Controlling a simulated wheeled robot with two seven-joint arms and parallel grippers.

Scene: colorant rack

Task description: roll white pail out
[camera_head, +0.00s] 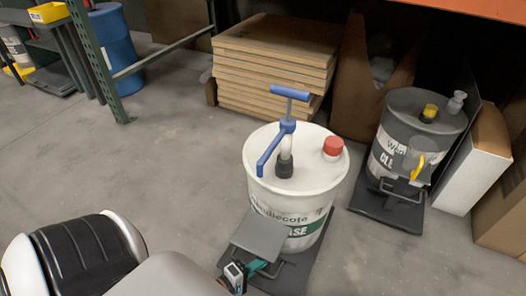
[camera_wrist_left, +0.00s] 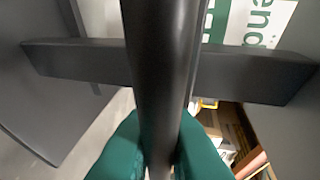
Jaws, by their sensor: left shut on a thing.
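The white pail (camera_head: 296,170) stands upright on a dark flat dolly (camera_head: 308,268) in the middle of the head view. It has a blue hand pump and a red cap on its lid. My left gripper (camera_head: 257,268) is low at the pail's near left side, under a grey plate. In the left wrist view its green fingers (camera_wrist_left: 160,145) are shut on a dark round handle bar (camera_wrist_left: 165,60), with a dark crosspiece behind it. Part of the pail's green and white label (camera_wrist_left: 255,20) shows there. My right gripper is in neither view.
A grey pail (camera_head: 412,135) on its own dolly stands to the right, beside a white-sided box (camera_head: 478,165). Stacked boards (camera_head: 270,60) lie behind the white pail. A green rack post (camera_head: 98,60) and a blue drum (camera_head: 115,45) are back left. Floor to the left is clear.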

